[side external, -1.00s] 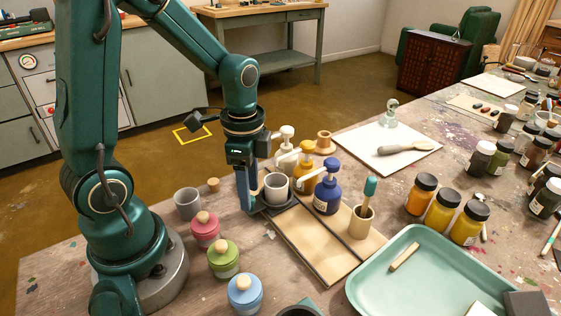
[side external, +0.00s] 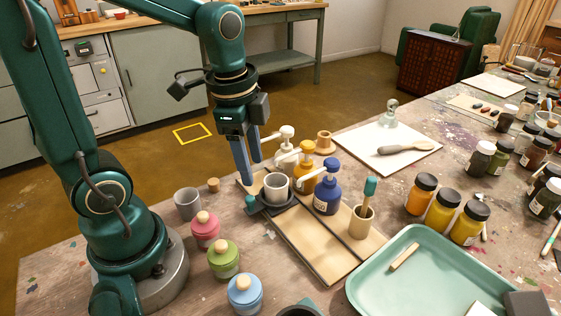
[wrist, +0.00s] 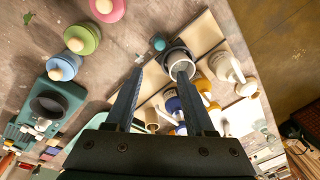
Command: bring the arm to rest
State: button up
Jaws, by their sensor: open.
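My gripper (side external: 247,172) is open and empty. In the side external view its fingers point down, above and a little left of a grey cup (side external: 277,186). The cup stands upright in a dark ring holder on a wooden board (side external: 310,247). In the wrist view the two fingers (wrist: 163,78) are spread apart, and the cup (wrist: 179,66) shows beyond the right fingertip. The fingers look clear of the cup.
Pump bottles, white (side external: 286,145), yellow (side external: 304,172) and blue (side external: 327,190), stand close behind and right of the cup. Pink (side external: 205,230), green (side external: 223,259) and blue (side external: 244,294) lidded jars and another grey cup (side external: 187,204) stand at front left. A green tray (side external: 357,287) lies at right.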

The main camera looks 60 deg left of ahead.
jog(key=s+d+r+n+t, duration=0.3)
jog(key=s+d+n+t, duration=0.1)
jog(key=n, duration=0.5)
jog(key=shift+s+r+n, duration=0.3)
jog(key=shift+s, duration=0.55)
